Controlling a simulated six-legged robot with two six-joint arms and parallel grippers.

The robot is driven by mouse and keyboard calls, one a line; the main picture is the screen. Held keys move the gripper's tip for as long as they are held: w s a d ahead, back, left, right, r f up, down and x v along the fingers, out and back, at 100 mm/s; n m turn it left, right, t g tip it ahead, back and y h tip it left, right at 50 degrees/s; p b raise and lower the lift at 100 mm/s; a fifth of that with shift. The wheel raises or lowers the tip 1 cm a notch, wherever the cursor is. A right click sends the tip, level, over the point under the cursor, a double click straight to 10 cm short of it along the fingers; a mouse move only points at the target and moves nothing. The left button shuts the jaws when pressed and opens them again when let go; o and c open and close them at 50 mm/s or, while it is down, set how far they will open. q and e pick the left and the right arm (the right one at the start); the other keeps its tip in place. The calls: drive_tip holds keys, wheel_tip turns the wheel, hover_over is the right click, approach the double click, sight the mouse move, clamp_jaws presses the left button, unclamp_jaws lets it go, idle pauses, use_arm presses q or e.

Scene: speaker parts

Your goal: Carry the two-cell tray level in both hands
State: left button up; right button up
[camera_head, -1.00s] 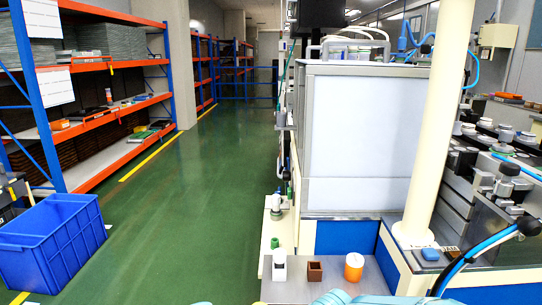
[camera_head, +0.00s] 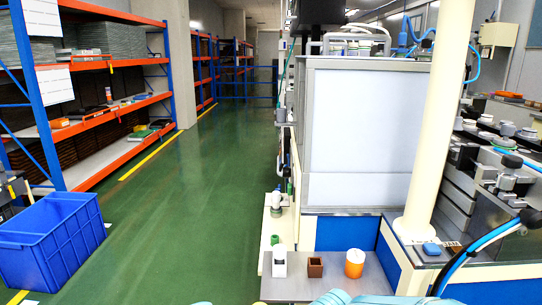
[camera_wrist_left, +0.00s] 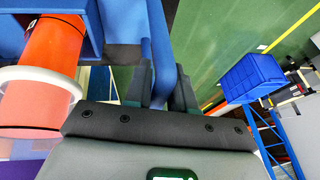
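In the left wrist view, a blue piece that looks like part of the two-cell tray (camera_wrist_left: 160,40) fills the upper middle and left. My left gripper (camera_wrist_left: 160,88) has its dark fingers on either side of a blue wall and appears shut on it. The far side of the tray is out of frame. The head view does not show the tray or either gripper. My right gripper is in neither view.
On a grey bench (camera_head: 325,290) in the head view stand a white part (camera_head: 279,261), a brown open box (camera_head: 315,267) and an orange cylinder with a white top (camera_head: 354,263). A blue bin (camera_head: 50,240) stands on the floor at left. The green aisle (camera_head: 190,200) is clear.

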use_arm(q)
drive_tip(key=shift+o, duration=0.7)
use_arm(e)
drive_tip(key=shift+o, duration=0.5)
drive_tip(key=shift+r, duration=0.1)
use_arm(q)
drive_tip(key=shift+o, duration=0.3)
drive_tip(key=o, duration=0.5)
drive_tip(key=o, duration=0.6)
drive_tip(key=shift+r, duration=0.1)
